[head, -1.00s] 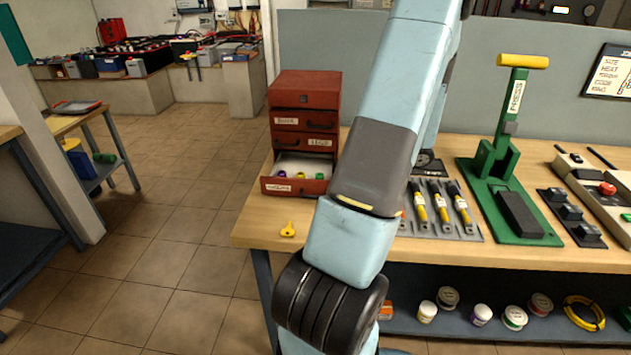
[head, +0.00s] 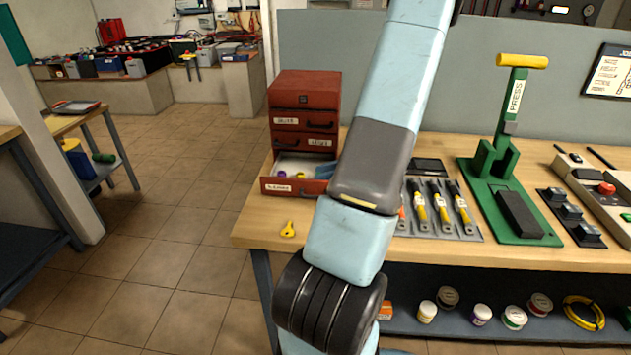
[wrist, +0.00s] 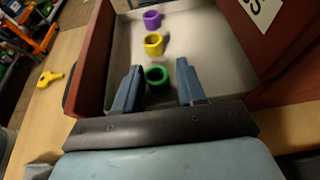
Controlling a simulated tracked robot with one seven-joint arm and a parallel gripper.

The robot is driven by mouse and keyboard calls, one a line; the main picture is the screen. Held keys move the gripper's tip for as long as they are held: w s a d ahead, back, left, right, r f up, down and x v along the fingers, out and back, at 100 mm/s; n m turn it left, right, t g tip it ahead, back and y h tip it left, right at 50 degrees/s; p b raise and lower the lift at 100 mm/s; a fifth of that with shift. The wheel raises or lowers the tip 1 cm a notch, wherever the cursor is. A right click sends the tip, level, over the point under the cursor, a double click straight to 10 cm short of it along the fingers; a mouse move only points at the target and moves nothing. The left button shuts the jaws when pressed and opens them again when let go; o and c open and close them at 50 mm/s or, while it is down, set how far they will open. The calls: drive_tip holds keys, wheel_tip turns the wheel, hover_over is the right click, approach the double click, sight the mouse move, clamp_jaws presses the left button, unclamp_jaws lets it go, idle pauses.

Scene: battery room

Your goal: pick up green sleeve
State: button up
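The green sleeve (wrist: 157,76) is a short ring lying in the open bottom drawer (wrist: 186,27), seen in the wrist view. My gripper (wrist: 160,78) is open, with one blue finger on each side of the green sleeve and a gap on both sides. The yellow sleeve (wrist: 154,44) and the purple sleeve (wrist: 152,19) lie in a row beyond it. In the head view the drawer (head: 293,187) is pulled out of the red cabinet (head: 304,90). The purple sleeve shows there, while the green sleeve is hidden behind my arm.
A yellow key-shaped tool (head: 288,229) lies on the workbench (head: 262,222) in front of the drawer. Right of my arm are a tray of yellow-handled tools (head: 441,207) and a green press (head: 509,190). The drawer's walls stand close around my fingers.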

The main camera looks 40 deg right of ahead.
clamp_jaws()
